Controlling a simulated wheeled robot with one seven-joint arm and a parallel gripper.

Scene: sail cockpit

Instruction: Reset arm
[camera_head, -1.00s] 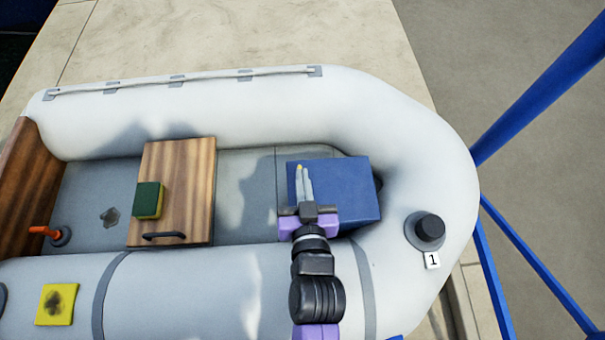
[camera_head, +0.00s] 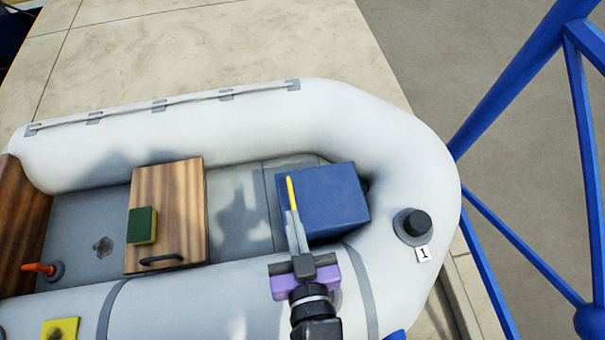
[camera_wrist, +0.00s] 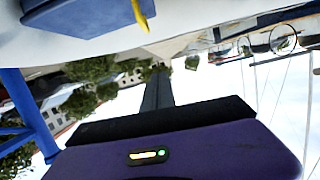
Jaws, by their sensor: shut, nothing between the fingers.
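My gripper (camera_head: 292,215) is shut and empty, with its pale fingers pointing up the picture at the left side of a blue box (camera_head: 335,200) in the inflatable boat. A thin yellow strip (camera_head: 290,192) shows just beyond the fingertips, along the box's left edge. I cannot tell whether the fingers touch it. In the wrist view, which looks upside down, the dark closed fingers (camera_wrist: 157,90) point up. The box (camera_wrist: 85,12) and yellow strip (camera_wrist: 140,14) show at the top of that view, apart from the fingers.
The grey-white boat tube (camera_head: 190,125) curves around the floor. A wooden panel (camera_head: 178,195) with a black handle carries a green and yellow sponge (camera_head: 142,225). A yellow patch (camera_head: 62,331) lies on the near tube. A black valve (camera_head: 416,223) and blue posts (camera_head: 512,85) stand right.

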